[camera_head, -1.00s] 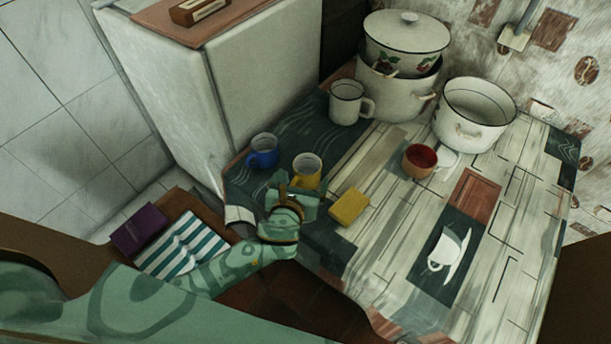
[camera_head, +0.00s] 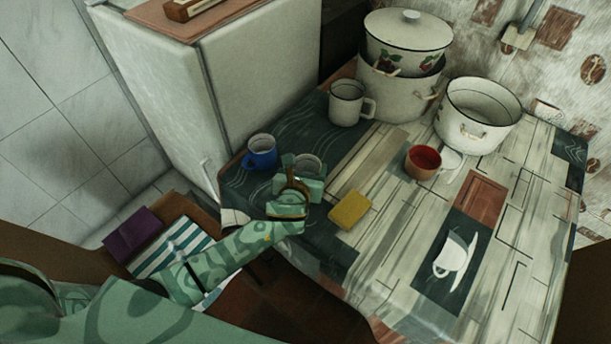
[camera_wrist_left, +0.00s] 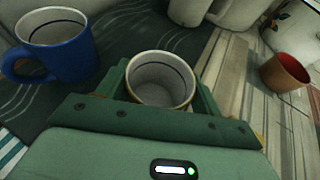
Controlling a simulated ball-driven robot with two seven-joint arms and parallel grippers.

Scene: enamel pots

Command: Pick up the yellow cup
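The yellow cup (camera_head: 308,163) stands upright on the table near its left edge, mostly hidden behind my left gripper in the head view; its pale inside and rim show. In the left wrist view the cup (camera_wrist_left: 160,78) is between the two green fingers of my left gripper (camera_wrist_left: 163,88), with a finger close on each side. My left gripper (camera_head: 302,172) is open around the cup; whether a finger touches it is hard to tell. My right gripper is not in view.
A blue cup (camera_head: 262,151) stands just left of the gripper. A yellow sponge-like block (camera_head: 350,210) lies to the right. A white mug (camera_head: 346,104), a red-inside cup (camera_head: 422,162) and enamel pots (camera_head: 478,114) stand farther back. The table's front right is clear.

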